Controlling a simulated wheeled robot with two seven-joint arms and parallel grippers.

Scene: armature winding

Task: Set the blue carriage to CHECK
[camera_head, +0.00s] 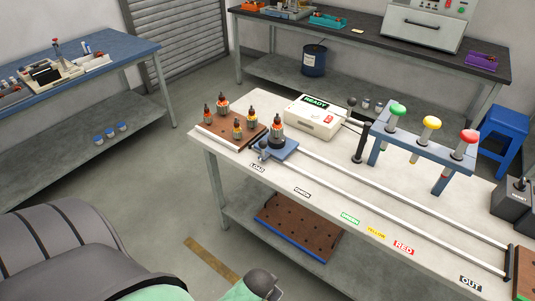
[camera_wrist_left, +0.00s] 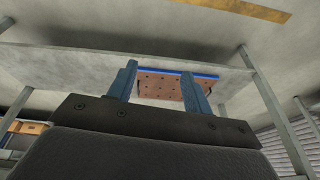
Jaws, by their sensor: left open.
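The blue carriage (camera_head: 284,151) sits on two rails at their left end, by the LOAD label (camera_head: 258,168). It carries an armature (camera_head: 277,129) with an orange and dark body. The CHECK label (camera_head: 302,192) lies on the table's front edge, to the right of the carriage. My left gripper shows in the left wrist view (camera_wrist_left: 166,90), with its two blue fingers apart and nothing between them. It is away from the carriage, facing the lower shelf. My right gripper is not in view.
A brown tray (camera_head: 205,133) with several armatures stands left of the carriage. A READY box (camera_head: 312,117) is behind it. Green, yellow and red knobs on a blue frame (camera_head: 377,145) stand over the rails' far side. A perforated board (camera_head: 300,228) lies on the lower shelf.

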